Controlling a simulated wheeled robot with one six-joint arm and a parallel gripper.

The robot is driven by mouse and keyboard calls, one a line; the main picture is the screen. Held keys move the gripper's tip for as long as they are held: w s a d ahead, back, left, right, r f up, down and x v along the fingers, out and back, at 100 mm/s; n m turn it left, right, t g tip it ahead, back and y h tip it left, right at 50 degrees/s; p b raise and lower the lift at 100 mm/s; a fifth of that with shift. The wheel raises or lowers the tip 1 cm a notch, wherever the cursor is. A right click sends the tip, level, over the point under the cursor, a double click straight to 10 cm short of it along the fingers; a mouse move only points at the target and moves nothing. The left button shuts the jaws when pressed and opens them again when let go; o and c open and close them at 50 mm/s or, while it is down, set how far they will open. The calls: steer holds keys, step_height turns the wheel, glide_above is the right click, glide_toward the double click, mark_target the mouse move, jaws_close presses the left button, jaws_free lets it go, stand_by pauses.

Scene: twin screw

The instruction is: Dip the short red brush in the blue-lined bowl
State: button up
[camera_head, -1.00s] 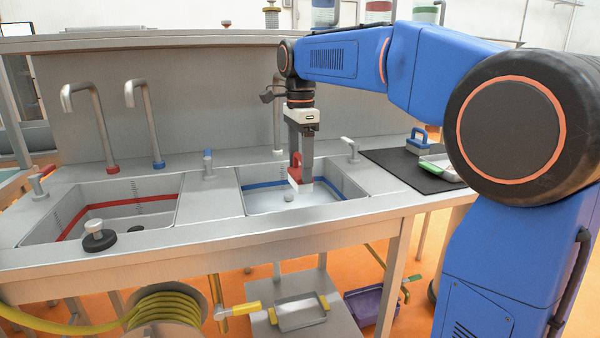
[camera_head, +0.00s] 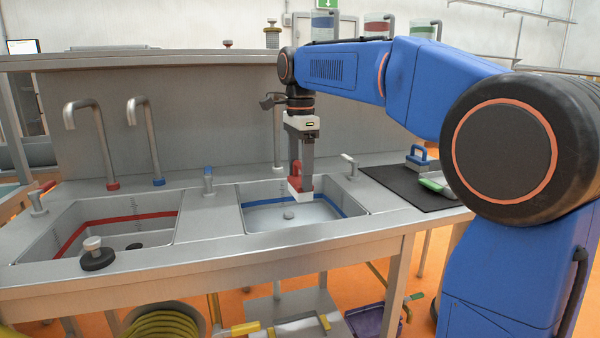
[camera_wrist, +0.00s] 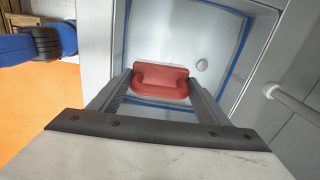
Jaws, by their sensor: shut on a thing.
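The short red brush (camera_head: 297,176) is held in my gripper (camera_head: 300,172), with its red handle up and its white bristles pointing down. It also shows between the two fingers in the wrist view (camera_wrist: 160,80). The blue-lined bowl (camera_head: 258,219) is the right-hand sink basin, with a blue stripe around its inner wall. The brush hangs over this bowl, near its middle and right side. I cannot tell from these views whether the bristles touch the water surface inside.
A blue-handled brush (camera_head: 418,156) and a green-and-white one (camera_head: 436,186) lie on the dark mat (camera_head: 390,185) at right.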

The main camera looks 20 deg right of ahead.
mark_target(300, 163)
steer(key=shift+r, duration=2)
